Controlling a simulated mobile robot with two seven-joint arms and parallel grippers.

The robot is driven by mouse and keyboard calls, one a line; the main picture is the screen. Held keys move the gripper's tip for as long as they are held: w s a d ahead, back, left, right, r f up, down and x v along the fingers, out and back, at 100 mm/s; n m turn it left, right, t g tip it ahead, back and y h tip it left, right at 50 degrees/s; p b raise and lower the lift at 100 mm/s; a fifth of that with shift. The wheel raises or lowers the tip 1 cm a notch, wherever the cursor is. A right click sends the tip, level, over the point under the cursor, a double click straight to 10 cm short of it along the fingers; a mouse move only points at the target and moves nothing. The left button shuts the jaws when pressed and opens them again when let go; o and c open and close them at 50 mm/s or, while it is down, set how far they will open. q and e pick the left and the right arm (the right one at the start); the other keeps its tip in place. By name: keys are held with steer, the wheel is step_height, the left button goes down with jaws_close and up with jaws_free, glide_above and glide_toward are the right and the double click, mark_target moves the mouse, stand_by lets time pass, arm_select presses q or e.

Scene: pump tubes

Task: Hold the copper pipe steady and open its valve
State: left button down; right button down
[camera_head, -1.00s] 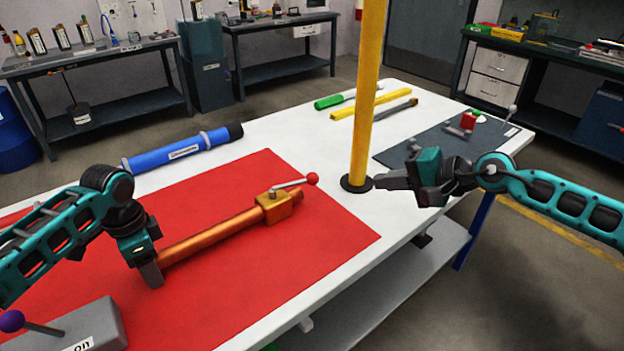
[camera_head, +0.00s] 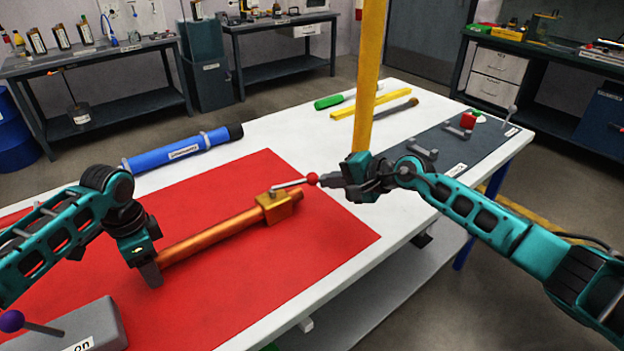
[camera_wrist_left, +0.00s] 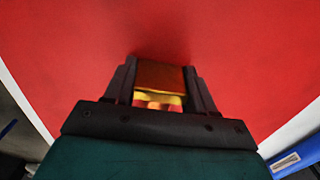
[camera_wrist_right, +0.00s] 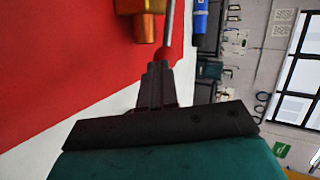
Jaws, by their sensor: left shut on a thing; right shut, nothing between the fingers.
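The copper pipe (camera_head: 215,237) lies on the red mat (camera_head: 300,235), with a brass valve block (camera_head: 279,208) at its right end. A metal lever (camera_head: 290,185) with a red ball knob (camera_head: 312,179) rises from the block and points right. My left gripper (camera_head: 152,274) is shut on the pipe's left end; the pipe (camera_wrist_left: 160,75) shows between its fingers in the left wrist view. My right gripper (camera_head: 328,180) is shut and empty, its tips at the knob. In the right wrist view the knob (camera_wrist_right: 166,54) is just beyond the fingertips; I cannot tell whether they touch.
A yellow post (camera_head: 369,70) stands on the table behind my right gripper. A blue cylinder (camera_head: 185,149) lies behind the mat. A grey box (camera_head: 95,325) with a purple-knobbed lever is at front left. A dark mat (camera_head: 480,150) with small parts lies at right.

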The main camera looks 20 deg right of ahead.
steer(key=shift+w, duration=0.15)
steer(key=shift+w+d, duration=0.2)
steer(key=shift+w, duration=1.6)
steer(key=shift+s, duration=0.1)
steer(key=shift+s+a, duration=0.15)
steer(key=shift+s, duration=0.6)
steer(key=s+d+r, duration=0.5)
steer(key=s+d, duration=0.2)
steer(key=d, duration=0.3)
steer(key=shift+s+r, duration=0.15)
steer(key=shift+s, duration=0.2)
arm_select(q)
steer(key=shift+c, duration=1.4)
jaws_free()
